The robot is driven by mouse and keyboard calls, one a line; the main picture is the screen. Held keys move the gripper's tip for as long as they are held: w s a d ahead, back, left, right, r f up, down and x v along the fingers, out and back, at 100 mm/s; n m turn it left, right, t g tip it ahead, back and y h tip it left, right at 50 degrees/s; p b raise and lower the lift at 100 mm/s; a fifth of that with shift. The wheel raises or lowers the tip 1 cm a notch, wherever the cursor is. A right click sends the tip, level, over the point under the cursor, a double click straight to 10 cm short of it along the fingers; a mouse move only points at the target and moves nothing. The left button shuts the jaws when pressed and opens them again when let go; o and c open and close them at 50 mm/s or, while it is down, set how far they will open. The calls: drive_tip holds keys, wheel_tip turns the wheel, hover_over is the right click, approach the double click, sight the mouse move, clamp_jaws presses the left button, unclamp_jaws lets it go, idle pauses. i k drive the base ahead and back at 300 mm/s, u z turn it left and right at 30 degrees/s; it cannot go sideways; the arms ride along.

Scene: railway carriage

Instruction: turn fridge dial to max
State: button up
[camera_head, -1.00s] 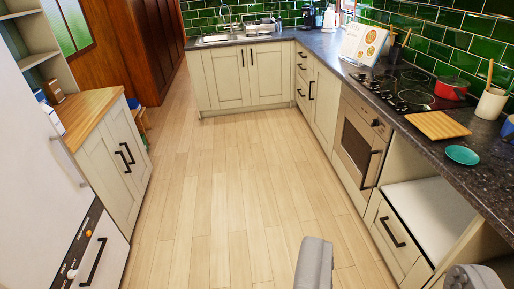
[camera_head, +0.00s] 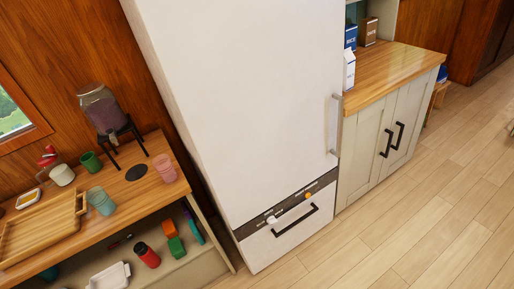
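The tall white fridge (camera_head: 240,100) stands in the middle of the view. A dark control strip (camera_head: 290,207) runs across its lower front. On the strip is a small white dial (camera_head: 272,219), and to its right is an orange round spot (camera_head: 308,195). The dial's pointer and markings are too small to read. Below the strip is a lower white panel with a black bar handle (camera_head: 296,221). A grey vertical handle (camera_head: 335,125) is on the fridge door's right edge. My gripper is not in the picture.
A wooden side table (camera_head: 140,200) with a tray (camera_head: 45,230), cups and a drink dispenser (camera_head: 103,110) stands left of the fridge. A cream cabinet (camera_head: 378,140) with a wooden top stands right. Wooden floor (camera_head: 420,230) is clear at the lower right.

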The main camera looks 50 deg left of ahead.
sight(271, 221)
drive_tip(key=u, duration=0.35)
drive_tip(key=i, duration=0.8)
drive_tip(key=u, duration=0.35)
drive_tip(key=k, duration=0.95)
drive_tip(key=u, duration=0.2)
drive_tip(key=i, duration=0.95)
drive_tip(key=z, duration=0.1)
